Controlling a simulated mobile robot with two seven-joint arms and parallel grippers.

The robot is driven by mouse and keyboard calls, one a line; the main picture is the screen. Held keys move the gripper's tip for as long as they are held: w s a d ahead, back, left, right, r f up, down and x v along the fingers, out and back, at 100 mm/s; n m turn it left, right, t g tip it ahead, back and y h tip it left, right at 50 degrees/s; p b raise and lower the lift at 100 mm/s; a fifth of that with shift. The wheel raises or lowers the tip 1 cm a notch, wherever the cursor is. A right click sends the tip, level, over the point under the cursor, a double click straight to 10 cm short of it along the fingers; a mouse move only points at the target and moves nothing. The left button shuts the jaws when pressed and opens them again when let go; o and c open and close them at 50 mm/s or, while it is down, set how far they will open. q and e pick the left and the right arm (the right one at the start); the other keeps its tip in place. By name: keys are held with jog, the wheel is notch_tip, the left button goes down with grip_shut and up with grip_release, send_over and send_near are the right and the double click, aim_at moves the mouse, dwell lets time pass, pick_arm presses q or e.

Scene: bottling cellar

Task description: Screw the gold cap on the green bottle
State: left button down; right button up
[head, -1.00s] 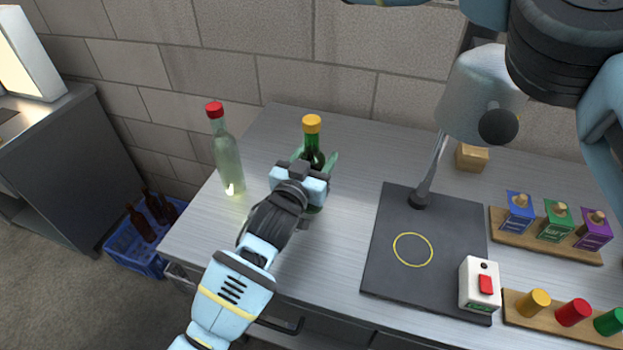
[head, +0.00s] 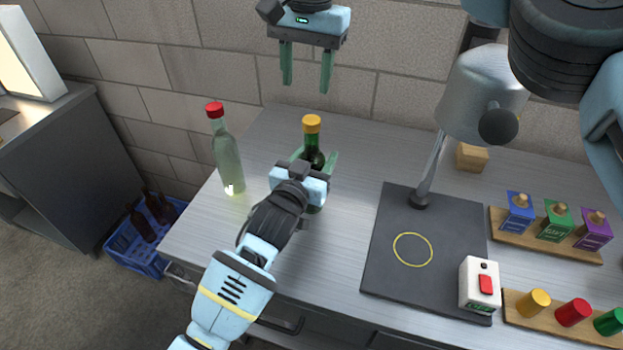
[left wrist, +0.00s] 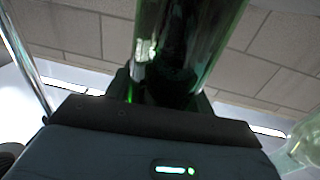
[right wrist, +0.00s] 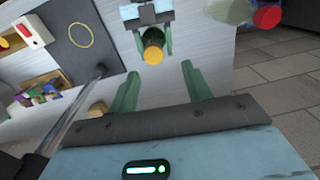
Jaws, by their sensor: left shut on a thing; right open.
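The green bottle (head: 311,141) stands upright on the bench, with the gold cap (head: 312,123) on top of its neck. I cannot tell how tightly the cap sits. My left gripper (head: 315,158) is shut on the green bottle below the neck and hides much of its body. In the left wrist view the dark green glass (left wrist: 190,40) rises between the fingers. My right gripper (head: 306,87) is open and empty, pointing down, above and apart from the cap. In the right wrist view the gold cap (right wrist: 153,52) lies just beyond the gap between the open fingertips.
A pale bottle with a red cap (head: 228,160) stands left of the green one. To the right are a lamp (head: 485,95) over a dark mat (head: 385,265), a white box with a red button (head: 480,285), and boards with small boxes and caps. A blue crate (head: 135,250) is on the floor.

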aim_at(311, 119)
jog(key=shift+d+h, duration=0.3)
jog(key=shift+d, duration=0.15)
jog(key=shift+f, duration=0.1)
jog(key=shift+f, duration=3.9)
jog(key=c, duration=1)
jog(key=shift+c, duration=0.2)
jog(key=m, duration=0.9)
jog(key=shift+m, duration=0.3)
